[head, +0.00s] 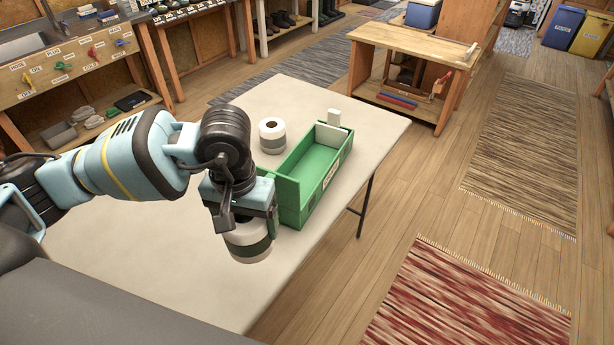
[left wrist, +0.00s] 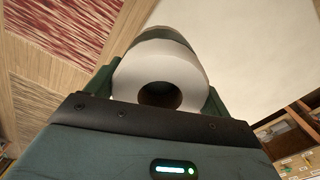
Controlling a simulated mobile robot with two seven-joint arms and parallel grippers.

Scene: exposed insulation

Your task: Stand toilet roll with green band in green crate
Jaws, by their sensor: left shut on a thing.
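The toilet roll with a dark green band (head: 249,252) is held in my left gripper (head: 243,222), near the front end of the green crate. It also shows in the left wrist view (left wrist: 162,80), with its white end and dark core hole facing the camera and both fingers beside it. The green crate (head: 289,202) stands on the table, long side running away from me. The roll is outside the crate; whether it touches the table is hard to tell. My right gripper is not in view.
A second roll with a grey band (head: 272,136) stands on the pale table (head: 150,260), left of the crate. The table's right edge runs close by the crate. A wooden bench (head: 413,50) stands behind.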

